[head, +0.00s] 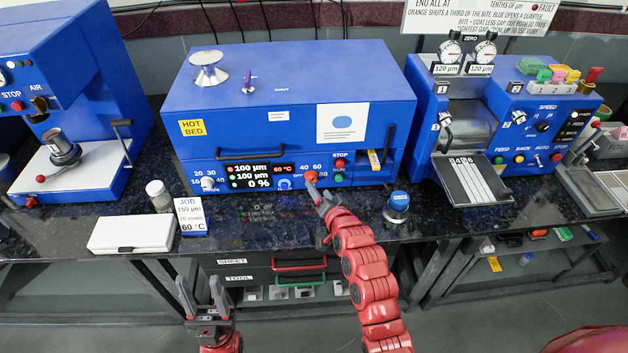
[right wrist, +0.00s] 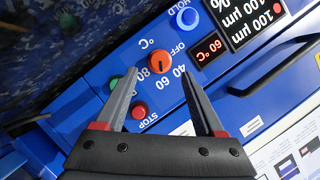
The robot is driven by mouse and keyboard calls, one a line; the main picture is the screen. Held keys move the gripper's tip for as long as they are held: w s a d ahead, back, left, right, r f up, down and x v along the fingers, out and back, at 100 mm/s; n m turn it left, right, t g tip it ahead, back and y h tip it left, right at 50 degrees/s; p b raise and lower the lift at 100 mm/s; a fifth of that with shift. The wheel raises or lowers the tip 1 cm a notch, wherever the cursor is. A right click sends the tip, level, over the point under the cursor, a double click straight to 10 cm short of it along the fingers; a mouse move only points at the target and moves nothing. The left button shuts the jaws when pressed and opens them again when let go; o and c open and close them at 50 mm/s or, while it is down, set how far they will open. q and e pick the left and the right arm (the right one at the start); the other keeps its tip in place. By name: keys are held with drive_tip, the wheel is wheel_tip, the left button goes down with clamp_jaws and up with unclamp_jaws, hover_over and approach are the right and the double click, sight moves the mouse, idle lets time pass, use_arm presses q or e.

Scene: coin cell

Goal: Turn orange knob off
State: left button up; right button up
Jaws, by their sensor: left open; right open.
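The orange knob (head: 311,176) is on the front panel of the blue hot bed machine (head: 290,80), right of its display. It also shows in the right wrist view (right wrist: 160,63), with a dial marked OFF, 40, 60 and 80 around it and a dark pointer line. My right gripper (head: 322,197) is open just in front of the knob. In the right wrist view its fingers (right wrist: 158,82) point toward the knob, one on each side, apart from it. My left gripper (head: 203,297) is open and empty, low in front of the bench.
A blue knob (head: 284,184) sits left of the orange one. Red STOP (head: 340,162) and green RUN (head: 339,177) buttons sit to its right. A job card (head: 191,217) and blue-topped weight (head: 397,206) stand on the dark bench.

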sight(312, 181)
drive_tip(key=shift+p+x, duration=0.35)
drive_tip(key=shift+x, duration=2.3)
drive_tip(key=shift+c, duration=0.2)
clamp_jaws()
